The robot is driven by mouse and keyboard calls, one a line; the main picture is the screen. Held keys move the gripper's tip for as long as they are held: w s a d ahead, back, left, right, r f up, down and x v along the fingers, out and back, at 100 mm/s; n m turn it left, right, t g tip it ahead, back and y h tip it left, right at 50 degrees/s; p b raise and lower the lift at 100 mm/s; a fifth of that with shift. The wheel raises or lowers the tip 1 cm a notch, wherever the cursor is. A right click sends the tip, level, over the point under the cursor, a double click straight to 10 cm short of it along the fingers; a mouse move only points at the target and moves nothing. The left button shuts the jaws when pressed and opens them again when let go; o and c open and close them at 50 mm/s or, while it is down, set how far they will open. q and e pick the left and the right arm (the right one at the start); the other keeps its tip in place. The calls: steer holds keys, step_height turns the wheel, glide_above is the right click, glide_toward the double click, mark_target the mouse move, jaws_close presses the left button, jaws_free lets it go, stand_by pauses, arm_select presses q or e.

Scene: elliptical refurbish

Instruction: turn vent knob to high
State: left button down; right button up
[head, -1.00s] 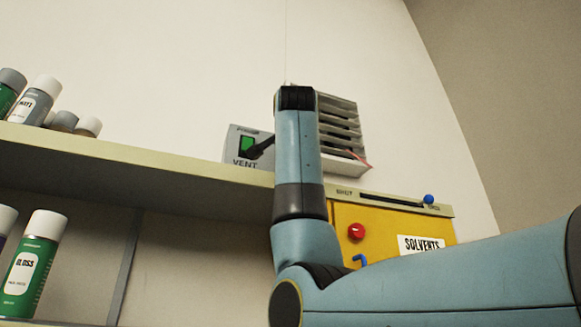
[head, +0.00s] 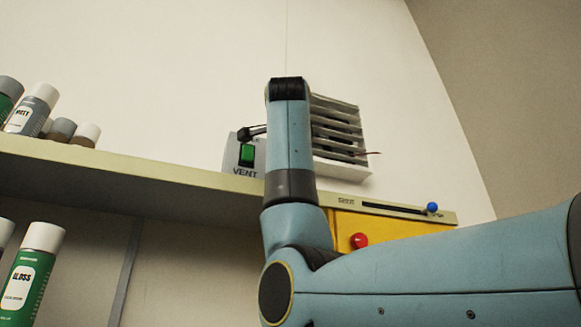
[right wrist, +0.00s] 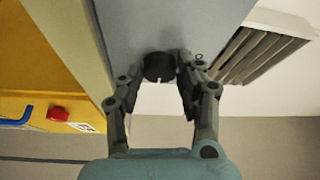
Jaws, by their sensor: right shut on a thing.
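The grey vent box (head: 231,156) with the "VENT" label and a green switch (head: 247,155) is on the wall behind the shelf. The gripper is shut on the knob. My left gripper is not in view.
A slatted vent grille (head: 337,130) with a thin ribbon (head: 365,153) is right of my arm. Spray cans stand on the shelf (head: 120,167) at left.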

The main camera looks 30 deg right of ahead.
steer(key=o, duration=1.1)
steer(key=shift+o, duration=0.2)
steer(key=v, duration=1.2)
